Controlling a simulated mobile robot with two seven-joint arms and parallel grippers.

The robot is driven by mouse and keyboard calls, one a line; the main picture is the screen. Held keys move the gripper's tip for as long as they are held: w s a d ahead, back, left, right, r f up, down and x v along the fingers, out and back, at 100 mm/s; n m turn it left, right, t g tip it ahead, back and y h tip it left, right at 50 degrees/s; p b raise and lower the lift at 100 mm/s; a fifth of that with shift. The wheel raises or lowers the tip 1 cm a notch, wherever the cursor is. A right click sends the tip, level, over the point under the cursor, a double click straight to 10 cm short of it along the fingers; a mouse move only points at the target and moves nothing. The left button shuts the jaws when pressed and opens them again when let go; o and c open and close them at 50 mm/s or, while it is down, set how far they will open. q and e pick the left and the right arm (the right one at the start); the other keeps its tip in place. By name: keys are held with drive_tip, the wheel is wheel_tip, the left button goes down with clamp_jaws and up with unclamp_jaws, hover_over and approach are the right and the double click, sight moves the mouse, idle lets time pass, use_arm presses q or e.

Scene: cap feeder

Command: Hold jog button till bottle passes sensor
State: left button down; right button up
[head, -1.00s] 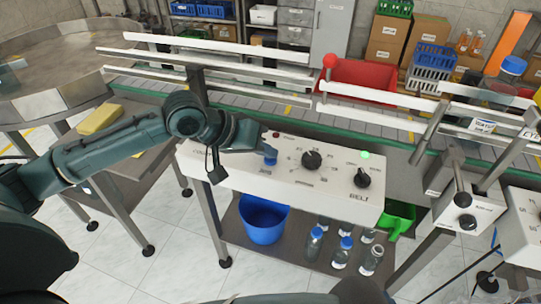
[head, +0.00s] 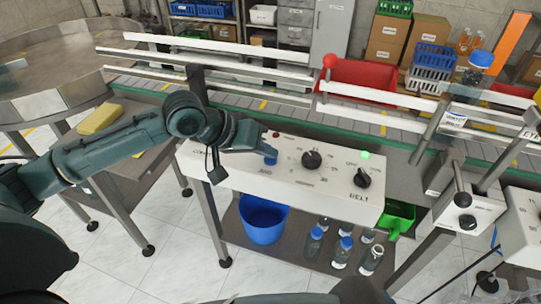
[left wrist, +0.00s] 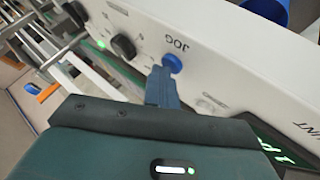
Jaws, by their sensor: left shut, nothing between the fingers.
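The blue jog button (head: 270,161) is on the left part of the white BELT control box (head: 330,193). In the left wrist view the button (left wrist: 172,63) sits beside the word JOG. My left gripper (head: 264,148) is shut and empty, its fingertips at the button and seeming to touch it; how far the button is pressed I cannot tell. The closed fingers show in the left wrist view (left wrist: 164,82). A clear bottle with a blue cap (head: 481,58) and a white label stands on the conveyor at the right, partly behind the rails. I cannot clearly pick out the sensor.
The conveyor (head: 290,108) runs behind the box between metal rails (head: 215,46). A green lamp (head: 365,155) is lit on the box. Below are a blue bucket (head: 263,222), several capped bottles and a green scoop (head: 399,216). A round steel table (head: 60,75) stands left.

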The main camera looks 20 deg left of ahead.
sight(265, 160)
idle(0.9)
use_arm(q)
drive_tip(key=shift+r+p, duration=0.8)
drive_tip(key=shift+p, duration=0.5)
drive_tip(key=shift+r, duration=0.1)
wheel_tip(265, 160, up, 3)
drive_tip(key=p, duration=0.3)
drive_tip(key=shift+r+p, duration=0.6)
drive_tip(key=shift+r, duration=0.35)
drive_tip(key=shift+d+f, duration=0.1)
